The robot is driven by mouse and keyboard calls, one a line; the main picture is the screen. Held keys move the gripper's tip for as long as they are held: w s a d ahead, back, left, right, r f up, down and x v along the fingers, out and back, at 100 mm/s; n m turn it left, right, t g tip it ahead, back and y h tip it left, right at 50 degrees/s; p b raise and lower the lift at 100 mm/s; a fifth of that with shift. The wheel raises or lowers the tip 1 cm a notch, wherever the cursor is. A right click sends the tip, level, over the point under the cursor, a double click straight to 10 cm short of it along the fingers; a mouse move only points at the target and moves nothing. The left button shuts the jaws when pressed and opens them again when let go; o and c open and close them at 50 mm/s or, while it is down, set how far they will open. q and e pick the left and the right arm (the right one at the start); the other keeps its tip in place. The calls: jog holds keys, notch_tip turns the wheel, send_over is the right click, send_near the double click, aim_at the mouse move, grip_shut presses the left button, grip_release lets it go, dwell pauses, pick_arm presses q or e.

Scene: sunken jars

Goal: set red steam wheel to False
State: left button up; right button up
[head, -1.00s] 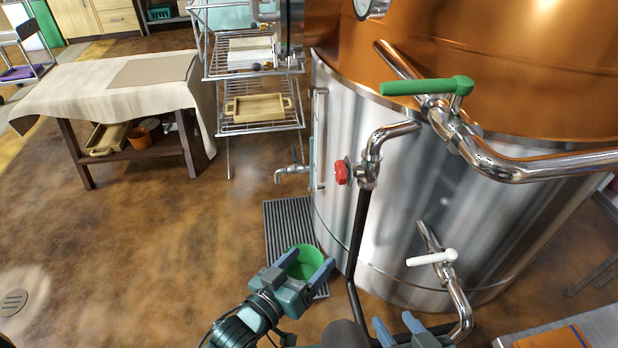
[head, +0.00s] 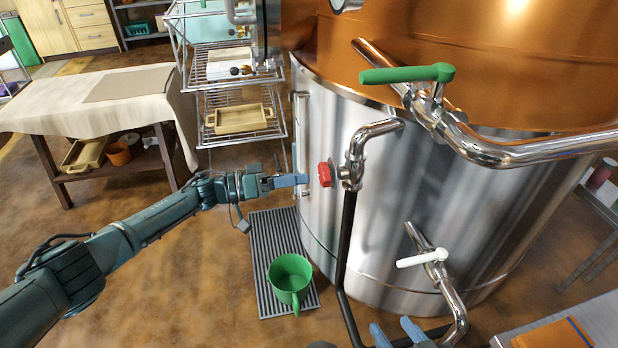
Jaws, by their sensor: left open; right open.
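The red steam wheel (head: 324,174) is a small red knob on the chrome pipe fitting at the front of the steel and copper kettle (head: 400,190). My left gripper (head: 303,180) is just left of the wheel, its blue fingers pointing right at it. A small gap seems to lie between fingertips and wheel. The fingers overlap in this view, and nothing shows held in them. My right gripper (head: 396,332) is at the bottom edge, open, with only its blue fingertips in view.
A green handled jug (head: 290,272) stands on the grey floor grate (head: 262,240) below. A green lever (head: 405,74) and a white lever (head: 422,258) sit on kettle pipes. A wire rack (head: 205,75) and a cloth-covered table (head: 60,105) stand behind left.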

aim_at(320, 175)
pick_arm(q)
jog(key=shift+b+x, duration=1.2)
jog(key=shift+x, duration=2.1)
